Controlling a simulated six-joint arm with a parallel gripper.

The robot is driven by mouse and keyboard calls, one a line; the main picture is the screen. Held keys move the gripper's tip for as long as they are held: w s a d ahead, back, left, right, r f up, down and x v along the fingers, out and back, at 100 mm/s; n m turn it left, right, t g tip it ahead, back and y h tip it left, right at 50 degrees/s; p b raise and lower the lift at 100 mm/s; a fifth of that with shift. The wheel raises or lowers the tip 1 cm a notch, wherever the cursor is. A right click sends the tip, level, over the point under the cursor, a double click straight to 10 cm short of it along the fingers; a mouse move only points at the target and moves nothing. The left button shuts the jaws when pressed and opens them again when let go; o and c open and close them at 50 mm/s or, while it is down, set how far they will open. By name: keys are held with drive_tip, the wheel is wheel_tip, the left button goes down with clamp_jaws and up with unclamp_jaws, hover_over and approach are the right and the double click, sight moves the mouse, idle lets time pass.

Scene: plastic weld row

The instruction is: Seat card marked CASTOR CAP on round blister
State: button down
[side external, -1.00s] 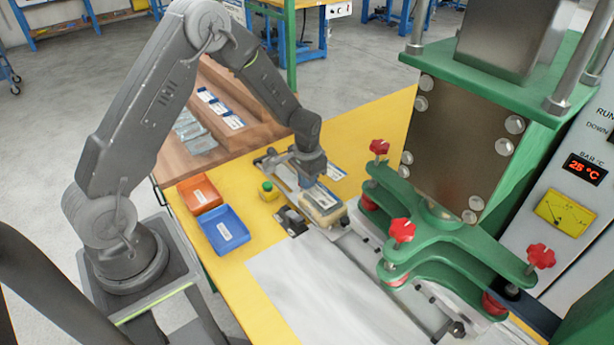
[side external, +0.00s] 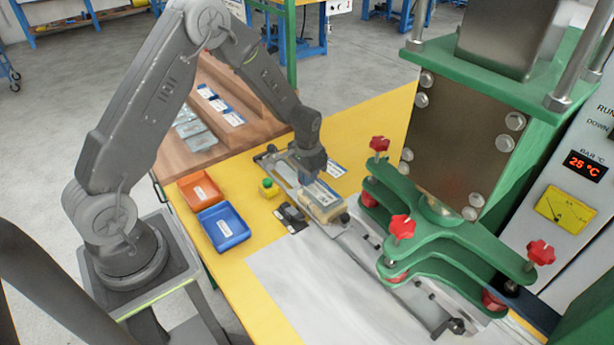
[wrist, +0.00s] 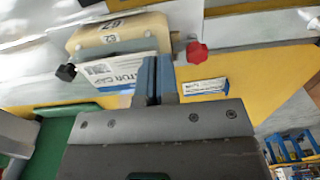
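The card marked CASTOR CAP (wrist: 115,73) is white with a blue part; its visible letters read "TOR CAP" in the wrist view. In the side view my gripper (side external: 306,176) points down at the block, and the card (side external: 320,192) shows over the block's top. The round blister is not distinguishable; I cannot tell whether the card touches it.
Another blue and white card (side external: 337,169) lies on the yellow table behind. A green press (side external: 440,235) with red knobs stands to the right. A white sheet covers the front.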

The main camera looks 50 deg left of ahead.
drive_tip(key=shift+f, duration=0.4)
drive_tip(key=shift+r, duration=0.1)
idle(0.6)
drive_tip(key=c, duration=1.3)
unclamp_jaws()
drive_tip(key=c, duration=0.4)
drive_tip(key=shift+r, duration=3.45)
